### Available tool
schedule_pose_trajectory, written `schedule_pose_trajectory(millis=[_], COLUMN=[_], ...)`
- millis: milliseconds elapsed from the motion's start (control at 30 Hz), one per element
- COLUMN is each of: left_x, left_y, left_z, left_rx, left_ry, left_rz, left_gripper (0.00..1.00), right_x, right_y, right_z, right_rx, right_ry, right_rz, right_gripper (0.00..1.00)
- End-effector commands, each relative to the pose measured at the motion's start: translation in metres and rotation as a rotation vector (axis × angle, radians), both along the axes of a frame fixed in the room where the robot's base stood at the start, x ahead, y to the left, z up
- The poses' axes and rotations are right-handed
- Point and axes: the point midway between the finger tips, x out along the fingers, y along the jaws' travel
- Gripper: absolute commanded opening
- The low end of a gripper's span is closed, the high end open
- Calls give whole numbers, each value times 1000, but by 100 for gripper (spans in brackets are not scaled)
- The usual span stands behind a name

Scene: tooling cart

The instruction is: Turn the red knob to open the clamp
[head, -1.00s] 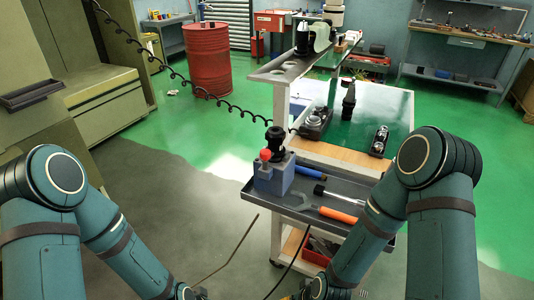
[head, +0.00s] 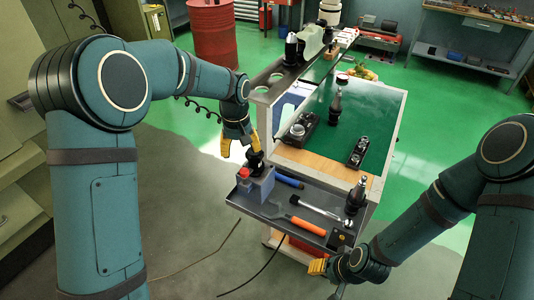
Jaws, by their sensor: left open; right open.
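The red knob (head: 244,172) sits on top of the blue-grey clamp block (head: 257,188) at the left end of the cart's dark tray. A black tool holder (head: 255,164) stands upright in the clamp, just behind the knob. My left gripper (head: 240,151) points down with its yellow fingers apart, just above the knob and beside the holder's top. It is open, and I cannot tell whether a finger touches the holder. My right gripper (head: 317,267) is low in front of the cart's right corner, open and away from the clamp.
A higher shelf (head: 272,83) rises behind the clamp.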

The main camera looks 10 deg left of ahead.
Motion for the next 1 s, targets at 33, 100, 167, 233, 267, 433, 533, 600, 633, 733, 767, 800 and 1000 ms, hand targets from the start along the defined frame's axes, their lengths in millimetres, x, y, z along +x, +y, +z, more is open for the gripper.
schedule_pose_trajectory(millis=[33,100,167,233,267,433,533,600,633,733,767,800,1000], left_x=[3,4,5,5,4,4,4,4,4,4,4,4,4], left_y=[3,6,7,7,7,7,7,7,7,7,7,7,7], left_z=[21,33,36,32,29,3,-17,-31,-37,-56,-62,-69,-93], left_rx=[14,28,33,36,36,35,34,35,35,35,35,34,34], left_ry=[0,6,9,12,13,15,15,16,16,14,15,14,12], left_rz=[13,28,35,37,37,35,35,35,34,34,35,35,35], left_gripper=[62,62,62,62,62,62,62,62,62,62,62,62,62], right_x=[0,0,0,0,0,0,0,0,0,0,0,0,0], right_y=[0,0,0,0,0,0,0,0,0,0,0,0,0], right_z=[9,12,12,11,11,10,10,10,10,10,10,10,11], right_rx=[1,1,1,1,1,1,1,1,1,1,1,1,1], right_ry=[0,-1,-1,-1,-1,-1,-1,-1,-1,-1,-1,-1,-1], right_rz=[0,-1,-1,-1,-1,0,0,0,0,0,0,0,0], right_gripper=[47,47,47,47,47,47,47,47,47,47,47,47,47])
